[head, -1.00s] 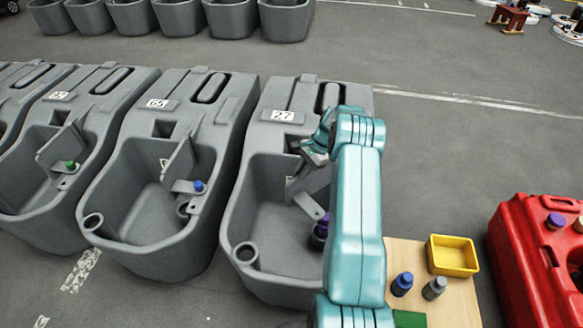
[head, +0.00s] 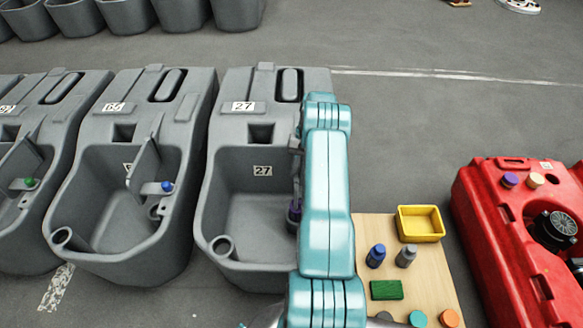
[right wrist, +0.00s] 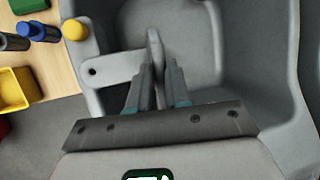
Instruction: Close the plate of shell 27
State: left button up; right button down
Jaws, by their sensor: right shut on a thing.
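Shell 27 (head: 232,88) is the grey tank left of my right arm, with a "27" label on top and another on its inner back wall. Its plate, a thin grey upright piece, shows edge-on in the right wrist view (right wrist: 156,62). My right gripper (right wrist: 154,76) is shut on that plate, one finger on each side. In the head view my right arm hides most of the plate and gripper. My left gripper is not in view.
A wooden board (head: 372,228) with bottles and a yellow box (head: 420,224) lies right of my arm. A red shell (head: 490,220) is farther right.

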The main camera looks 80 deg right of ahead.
jog(key=shift+s+d+n, duration=0.15)
jog(key=shift+s+n, duration=0.15)
jog(key=c, duration=1.1)
grip_release()
